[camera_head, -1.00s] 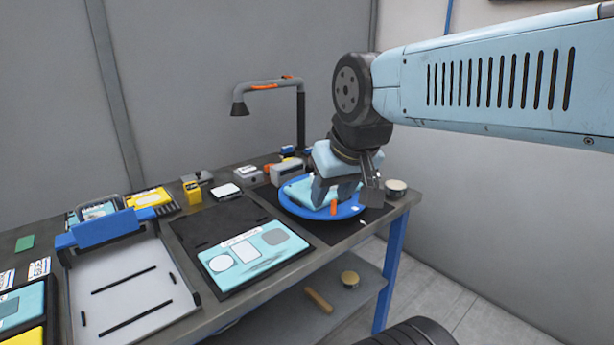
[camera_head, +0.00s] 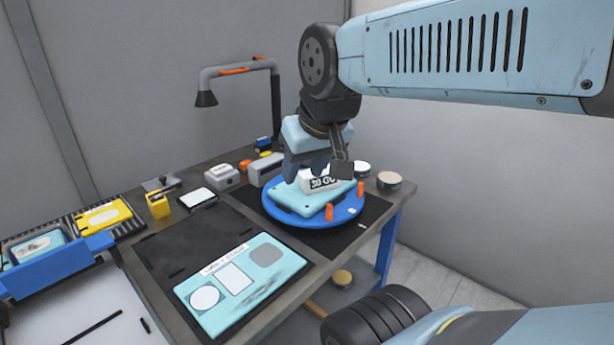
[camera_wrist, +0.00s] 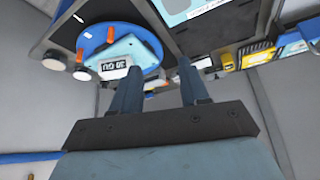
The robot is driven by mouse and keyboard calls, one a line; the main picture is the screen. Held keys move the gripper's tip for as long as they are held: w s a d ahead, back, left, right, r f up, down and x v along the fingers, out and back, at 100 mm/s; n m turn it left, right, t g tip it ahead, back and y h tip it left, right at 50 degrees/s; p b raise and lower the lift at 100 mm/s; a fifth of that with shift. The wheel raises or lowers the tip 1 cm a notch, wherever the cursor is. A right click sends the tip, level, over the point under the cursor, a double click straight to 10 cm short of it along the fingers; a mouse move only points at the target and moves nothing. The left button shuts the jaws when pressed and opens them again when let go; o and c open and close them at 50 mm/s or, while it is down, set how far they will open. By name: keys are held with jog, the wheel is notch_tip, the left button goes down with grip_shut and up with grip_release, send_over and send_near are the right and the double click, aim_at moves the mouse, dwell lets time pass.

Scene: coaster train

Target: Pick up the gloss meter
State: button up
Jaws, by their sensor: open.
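The likely gloss meter (camera_head: 322,181) is a small white block with a dark "30 GU" display. It sits on a light-blue panel (camera_head: 288,201) on the round blue turntable (camera_head: 310,220). My gripper (camera_head: 308,170) is open, just above and behind the block in the head view, partly covering its top. In the wrist view, the meter (camera_wrist: 115,66) shows upside down, left of the left finger. Both fingers of my gripper (camera_wrist: 158,85) stand apart with nothing held between them. I cannot tell the exact height gap.
Orange pegs (camera_head: 329,212) stand on the turntable rim. Round tins (camera_head: 389,181) stand at the bench's right end. A grey lamp (camera_head: 236,72) arches behind. Grey boxes (camera_head: 223,177) and a yellow block (camera_head: 158,204) line the back. A light-blue sample panel (camera_head: 243,285) lies in front.

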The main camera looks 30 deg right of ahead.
jog(key=o, duration=0.3)
jog(key=shift+w+d+f, duration=0.15)
jog(key=shift+w, duration=0.05)
jog(key=o, duration=0.5)
jog(key=w+n+g+h, duration=0.1)
jog(key=w+f+n+g+h, duration=0.2)
jog(key=w, duration=0.1)
jog(key=shift+d+f+n, duration=0.25)
jog(key=shift+d+n, duration=0.05)
jog(key=shift+d, duration=0.1)
jog(key=n+g+h, duration=0.3)
jog(key=n+h, duration=0.7)
jog(key=n, duration=0.4)
send_near(309, 174)
jog(key=x, duration=0.6)
jog(key=shift+w+d+f, duration=0.2)
jog(key=shift+x, duration=2.75)
